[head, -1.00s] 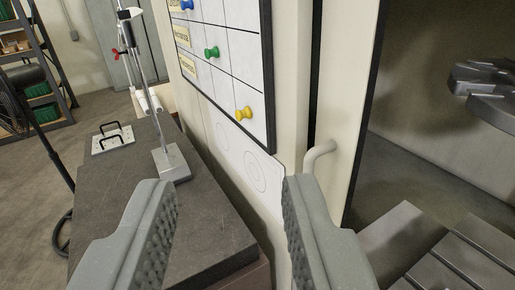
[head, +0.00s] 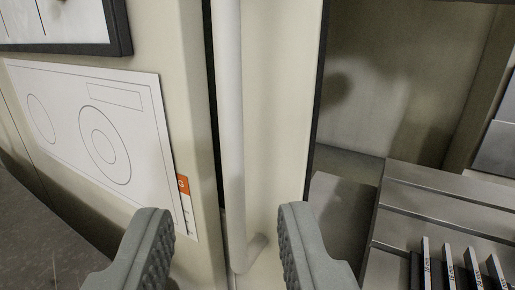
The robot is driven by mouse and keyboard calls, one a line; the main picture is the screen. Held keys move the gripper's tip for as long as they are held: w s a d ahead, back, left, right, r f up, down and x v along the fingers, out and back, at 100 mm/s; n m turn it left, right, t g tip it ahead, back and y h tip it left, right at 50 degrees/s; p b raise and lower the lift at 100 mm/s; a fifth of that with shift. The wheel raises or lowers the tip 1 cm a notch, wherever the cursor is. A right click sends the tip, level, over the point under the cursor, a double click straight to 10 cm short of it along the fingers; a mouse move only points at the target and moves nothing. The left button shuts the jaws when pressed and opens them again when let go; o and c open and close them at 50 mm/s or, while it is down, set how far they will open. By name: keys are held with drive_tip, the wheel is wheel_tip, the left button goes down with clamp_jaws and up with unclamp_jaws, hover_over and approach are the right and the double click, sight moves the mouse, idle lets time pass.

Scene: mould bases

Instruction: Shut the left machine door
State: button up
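The left machine door (head: 280,110) is a cream panel with a dark edge on its right, and the machine's interior shows open beyond that edge. Its handle (head: 229,130) is a long pale vertical bar with a bent foot at the bottom. My gripper (head: 218,235) is open, with one grey ridged finger on each side of the handle's lower part in the picture. The fingers appear apart from the bar; how far it is in depth I cannot tell. The top of the handle is out of view.
Inside the machine is a slotted metal table (head: 440,205) with several thin upright pieces (head: 450,268) at lower right. A drawing sheet (head: 100,125) and a dark-framed board (head: 60,30) are on the cream wall at left. A dark stone surface (head: 40,245) lies at lower left.

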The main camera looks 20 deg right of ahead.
sight(233, 125)
drive_tip(key=x, duration=1.3)
clamp_jaws()
drive_tip(key=shift+d, duration=0.15)
drive_tip(key=shift+s, duration=0.1)
